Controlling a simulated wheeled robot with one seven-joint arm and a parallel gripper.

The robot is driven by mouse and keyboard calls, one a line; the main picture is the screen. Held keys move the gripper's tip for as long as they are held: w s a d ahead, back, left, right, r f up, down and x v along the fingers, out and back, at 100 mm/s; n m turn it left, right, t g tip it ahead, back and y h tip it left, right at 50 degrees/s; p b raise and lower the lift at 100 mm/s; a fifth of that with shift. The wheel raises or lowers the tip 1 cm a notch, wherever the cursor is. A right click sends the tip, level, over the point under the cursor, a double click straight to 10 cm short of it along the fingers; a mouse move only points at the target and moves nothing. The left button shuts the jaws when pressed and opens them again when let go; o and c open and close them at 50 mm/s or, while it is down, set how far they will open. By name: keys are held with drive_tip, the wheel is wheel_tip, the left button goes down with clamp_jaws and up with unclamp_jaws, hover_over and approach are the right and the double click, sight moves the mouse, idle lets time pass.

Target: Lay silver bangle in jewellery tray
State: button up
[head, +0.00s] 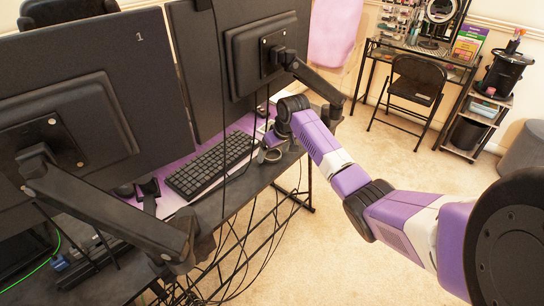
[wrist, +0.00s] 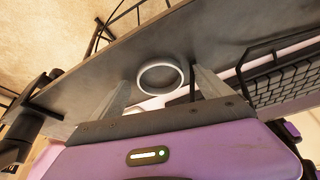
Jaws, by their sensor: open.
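The silver bangle (wrist: 140,82) lies flat on the dark desk top in the wrist view, a pale ring just ahead of my gripper. My gripper (wrist: 162,76) is open and empty, with one finger on each side of the bangle in the picture. I cannot tell whether the fingers touch the desk. In the head view a small ring, likely the bangle (head: 271,159), shows at the desk edge below my gripper (head: 272,143). I cannot make out the jewellery tray for certain. A white item beside the bangle is partly hidden by my gripper.
A black keyboard (head: 212,165) sits on a purple mat beside the bangle. Two large monitors (head: 85,95) on black arms (head: 110,205) stand over the desk (head: 235,204). Cables hang at the desk edge. Open carpet (head: 340,260) lies beside it; a folding chair (head: 413,90) stands farther off.

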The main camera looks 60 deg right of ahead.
drive_tip(key=c, duration=1.6)
drive_tip(key=shift+r, duration=0.1)
